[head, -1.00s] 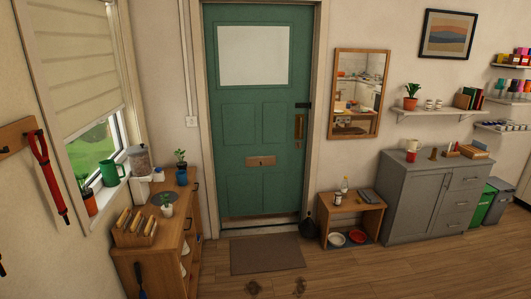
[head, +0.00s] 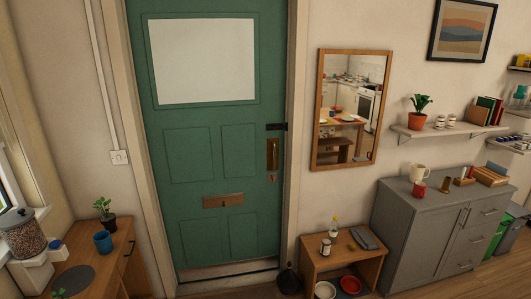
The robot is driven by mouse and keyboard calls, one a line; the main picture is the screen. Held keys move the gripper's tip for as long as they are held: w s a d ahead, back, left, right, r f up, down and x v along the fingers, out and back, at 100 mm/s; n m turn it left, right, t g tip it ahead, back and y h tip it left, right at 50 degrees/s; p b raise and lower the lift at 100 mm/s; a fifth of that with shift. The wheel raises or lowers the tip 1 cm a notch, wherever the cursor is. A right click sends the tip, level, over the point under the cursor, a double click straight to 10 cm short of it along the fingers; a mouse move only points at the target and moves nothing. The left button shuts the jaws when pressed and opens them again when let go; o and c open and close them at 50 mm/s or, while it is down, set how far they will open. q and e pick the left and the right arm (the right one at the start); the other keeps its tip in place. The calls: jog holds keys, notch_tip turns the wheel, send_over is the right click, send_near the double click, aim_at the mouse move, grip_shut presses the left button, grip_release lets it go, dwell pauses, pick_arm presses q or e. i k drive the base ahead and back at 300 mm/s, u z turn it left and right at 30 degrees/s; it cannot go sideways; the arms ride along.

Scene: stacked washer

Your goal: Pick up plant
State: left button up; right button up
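Several plants show, and I cannot tell which one the task means. A leafy plant (head: 420,104) in an orange pot stands upright on the wall shelf at the right. A small plant (head: 105,211) in a dark pot stands on the wooden cabinet at the lower left, behind a blue cup (head: 102,242). The leaves of another plant (head: 58,293) just show at the bottom left edge; its pot is cut off. Neither of my grippers is in view.
A green door (head: 208,150) is shut ahead. A low wooden stand (head: 315,262) and a grey cabinet (head: 400,235) line the wall at right. The wall shelf (head: 440,131) also holds small jars and books.

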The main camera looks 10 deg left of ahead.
aim_at(108, 220)
jog(key=u, duration=0.15)
jog(key=i, duration=1.95)
jog(key=u, duration=1.25)
jog(key=i, duration=1.2)
jog(key=u, duration=1.1)
